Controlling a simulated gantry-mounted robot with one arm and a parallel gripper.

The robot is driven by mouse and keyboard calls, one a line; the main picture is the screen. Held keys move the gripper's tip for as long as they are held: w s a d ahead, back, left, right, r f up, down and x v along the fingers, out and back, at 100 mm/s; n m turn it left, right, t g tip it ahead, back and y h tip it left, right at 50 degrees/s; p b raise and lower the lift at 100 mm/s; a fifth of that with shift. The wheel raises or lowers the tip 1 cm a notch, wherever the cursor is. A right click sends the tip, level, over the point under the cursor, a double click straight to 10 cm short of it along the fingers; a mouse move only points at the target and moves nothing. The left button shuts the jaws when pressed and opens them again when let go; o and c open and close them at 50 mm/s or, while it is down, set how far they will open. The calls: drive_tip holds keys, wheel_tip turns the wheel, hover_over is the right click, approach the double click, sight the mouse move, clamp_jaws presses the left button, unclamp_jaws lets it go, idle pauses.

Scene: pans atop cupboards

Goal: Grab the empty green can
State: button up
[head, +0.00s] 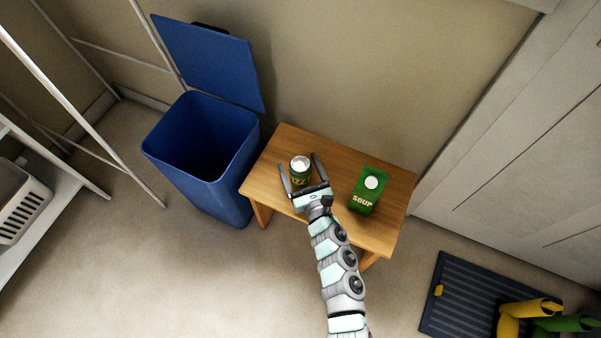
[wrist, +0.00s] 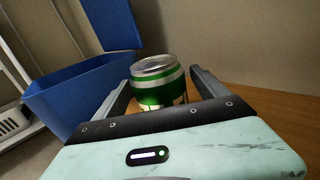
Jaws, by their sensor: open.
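A green can (head: 300,169) with a silver top stands upright on a small wooden table (head: 283,146). My gripper (head: 300,172) is open, with one finger on each side of the can. In the wrist view the green can (wrist: 158,84) sits between the two spread fingers, with its lower part hidden behind my gripper's body. I cannot tell whether either finger touches it.
A green soup carton (head: 369,191) with a white cap stands on the table to the right. A blue bin (head: 205,165) with its lid open stands left of the table. A dark mat (head: 470,292) with yellow and green boots (head: 522,316) lies at the lower right.

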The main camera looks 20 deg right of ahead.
drive_tip(key=shift+w+d, duration=0.1)
drive_tip(key=shift+w, duration=1.05)
drive_tip(key=shift+s, duration=0.1)
drive_tip(key=shift+c, duration=0.3)
drive_tip(key=c, duration=1.3)
